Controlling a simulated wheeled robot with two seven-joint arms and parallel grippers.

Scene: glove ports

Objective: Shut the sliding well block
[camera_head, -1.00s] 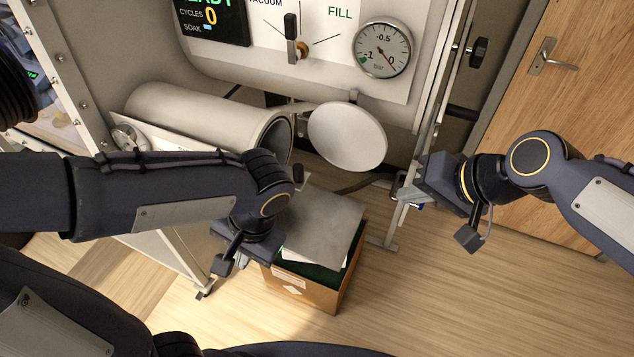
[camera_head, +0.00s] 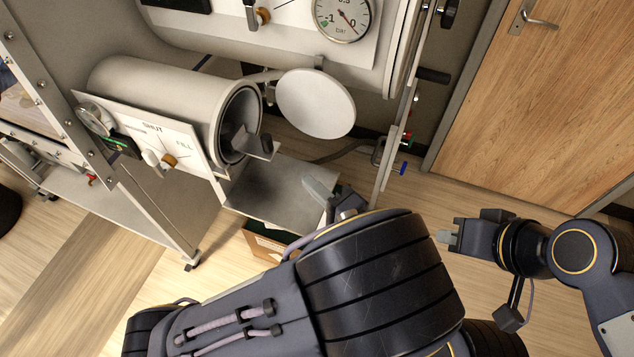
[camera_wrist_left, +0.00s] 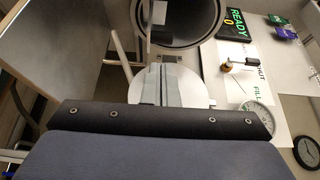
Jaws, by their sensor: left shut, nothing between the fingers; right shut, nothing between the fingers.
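No part is plainly marked as the sliding well block. A grey bracket-like piece (camera_head: 256,145) sticks out of the open mouth of the white cylinder (camera_head: 165,95). A flat grey plate (camera_head: 275,190) lies below that mouth. My left gripper (camera_head: 318,190) is shut and empty over the plate's right side, apart from the bracket-like piece in the picture. In the left wrist view its pale fingers (camera_wrist_left: 160,85) are together in front of the round white lid, with the dark cylinder mouth (camera_wrist_left: 180,25) beyond. My right gripper (camera_head: 445,236) is shut and empty at the right, over the floor.
The round white lid (camera_head: 316,103) hangs open right of the cylinder. A panel with knobs (camera_head: 150,140) is at the cylinder's left. A dial gauge (camera_head: 342,17) is above. An upright frame (camera_head: 395,120) stands between the lid and the wooden door (camera_head: 560,110). A cardboard box (camera_head: 262,243) is beneath the plate.

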